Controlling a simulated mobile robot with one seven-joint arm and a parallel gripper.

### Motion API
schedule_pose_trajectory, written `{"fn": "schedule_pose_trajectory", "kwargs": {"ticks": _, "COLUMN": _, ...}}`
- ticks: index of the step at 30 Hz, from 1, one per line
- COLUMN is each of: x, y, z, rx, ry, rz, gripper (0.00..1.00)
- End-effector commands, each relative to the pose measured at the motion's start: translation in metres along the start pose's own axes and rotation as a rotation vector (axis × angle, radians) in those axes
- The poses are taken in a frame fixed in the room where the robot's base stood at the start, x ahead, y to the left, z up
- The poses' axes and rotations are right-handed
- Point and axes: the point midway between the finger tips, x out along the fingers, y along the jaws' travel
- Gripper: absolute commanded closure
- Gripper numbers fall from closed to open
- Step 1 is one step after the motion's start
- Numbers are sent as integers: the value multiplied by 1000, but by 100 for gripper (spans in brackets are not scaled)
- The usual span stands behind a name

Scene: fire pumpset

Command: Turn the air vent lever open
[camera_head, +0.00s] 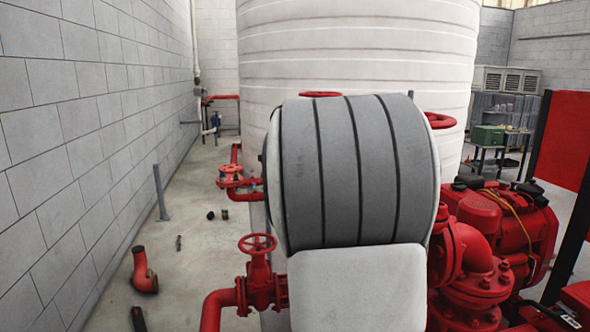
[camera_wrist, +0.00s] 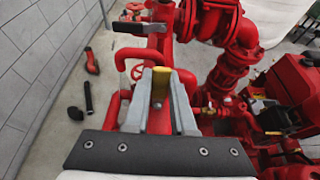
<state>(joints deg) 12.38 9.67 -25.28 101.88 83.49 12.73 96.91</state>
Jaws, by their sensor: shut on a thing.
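In the wrist view, my gripper (camera_wrist: 161,88) points down over red pipework. Its grey fingers are shut on a yellow lever (camera_wrist: 187,79), taken to be the air vent lever. In the head view my own arm fills the middle and hides both the gripper and the lever.
A red gate valve with a handwheel (camera_head: 257,244) stands left of my arm. Red pump pipework (camera_head: 470,270) is close on the right. A white tank (camera_head: 355,60) rises behind. A loose red elbow (camera_head: 143,272) lies on the floor by the block wall (camera_head: 75,150).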

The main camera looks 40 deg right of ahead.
Motion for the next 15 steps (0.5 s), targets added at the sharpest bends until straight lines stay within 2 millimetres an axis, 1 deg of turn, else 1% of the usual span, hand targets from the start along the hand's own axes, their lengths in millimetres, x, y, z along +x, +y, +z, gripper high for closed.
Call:
{"fn": "schedule_pose_trajectory", "kwargs": {"ticks": 2, "x": 0, "y": -1, "z": 1, "rx": 3, "ry": -2, "rz": -2, "gripper": 100}}
{"fn": "schedule_pose_trajectory", "kwargs": {"ticks": 3, "x": 0, "y": -1, "z": 1, "rx": 3, "ry": -2, "rz": -2, "gripper": 71}}
{"fn": "schedule_pose_trajectory", "kwargs": {"ticks": 7, "x": 0, "y": -1, "z": 0, "rx": 2, "ry": -1, "rz": -2, "gripper": 48}}
{"fn": "schedule_pose_trajectory", "kwargs": {"ticks": 8, "x": 0, "y": -1, "z": 0, "rx": 2, "ry": -1, "rz": -2, "gripper": 46}}
{"fn": "schedule_pose_trajectory", "kwargs": {"ticks": 15, "x": 0, "y": 0, "z": 0, "rx": 0, "ry": 0, "rz": -1, "gripper": 46}}
